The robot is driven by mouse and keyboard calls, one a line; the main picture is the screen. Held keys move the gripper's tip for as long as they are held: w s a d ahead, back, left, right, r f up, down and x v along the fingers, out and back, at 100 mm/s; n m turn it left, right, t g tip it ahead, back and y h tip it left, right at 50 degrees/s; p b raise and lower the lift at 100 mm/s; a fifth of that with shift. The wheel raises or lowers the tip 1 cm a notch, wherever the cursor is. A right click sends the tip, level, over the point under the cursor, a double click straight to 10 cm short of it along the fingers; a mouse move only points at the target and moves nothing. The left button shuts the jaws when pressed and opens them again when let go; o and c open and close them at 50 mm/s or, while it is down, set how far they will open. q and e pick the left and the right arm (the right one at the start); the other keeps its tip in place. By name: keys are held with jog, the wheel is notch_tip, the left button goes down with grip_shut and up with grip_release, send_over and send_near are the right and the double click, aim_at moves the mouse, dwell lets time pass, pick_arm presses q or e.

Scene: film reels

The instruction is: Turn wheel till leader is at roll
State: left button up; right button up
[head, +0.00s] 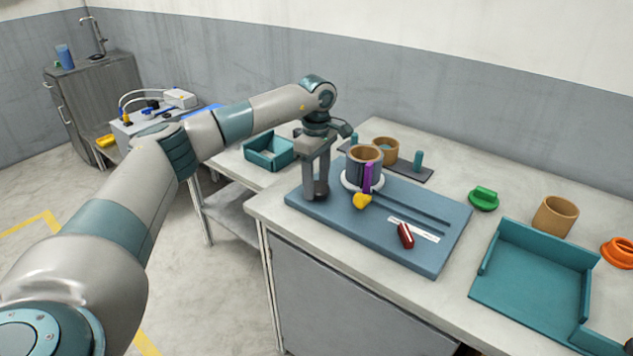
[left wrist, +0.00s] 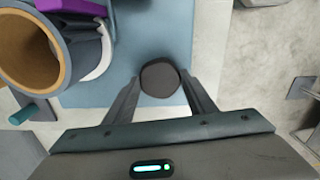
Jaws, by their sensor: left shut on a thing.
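A brown-cored roll (head: 364,154) wrapped in grey stands upright on a white round base on the blue board (head: 430,222). A purple strip (head: 368,179), perhaps the leader, stands upright against its front side. In the left wrist view the roll (left wrist: 35,45) and purple strip (left wrist: 70,15) are at upper left. My left gripper (head: 319,184) points down at the board's left end, beside the roll. It is shut on a dark round knob (left wrist: 160,78), possibly the wheel, which sits between its fingertips. My right gripper is not in view.
A yellow piece (head: 362,201) sits in front of the roll. A red piece (head: 405,235) lies by a white strip on the board. A teal tray (head: 530,285), brown ring (head: 555,216) and green piece (head: 484,198) are to the right. A teal bin (head: 268,152) stands behind.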

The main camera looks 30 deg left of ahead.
aim_at(316, 187)
pick_arm(q)
jog(key=o, duration=1)
jog(key=shift+r, duration=0.1)
jog(key=shift+o, duration=0.2)
jog(key=shift+r, duration=0.1)
notch_tip(316, 187, up, 17)
jog(key=b, duration=0.2)
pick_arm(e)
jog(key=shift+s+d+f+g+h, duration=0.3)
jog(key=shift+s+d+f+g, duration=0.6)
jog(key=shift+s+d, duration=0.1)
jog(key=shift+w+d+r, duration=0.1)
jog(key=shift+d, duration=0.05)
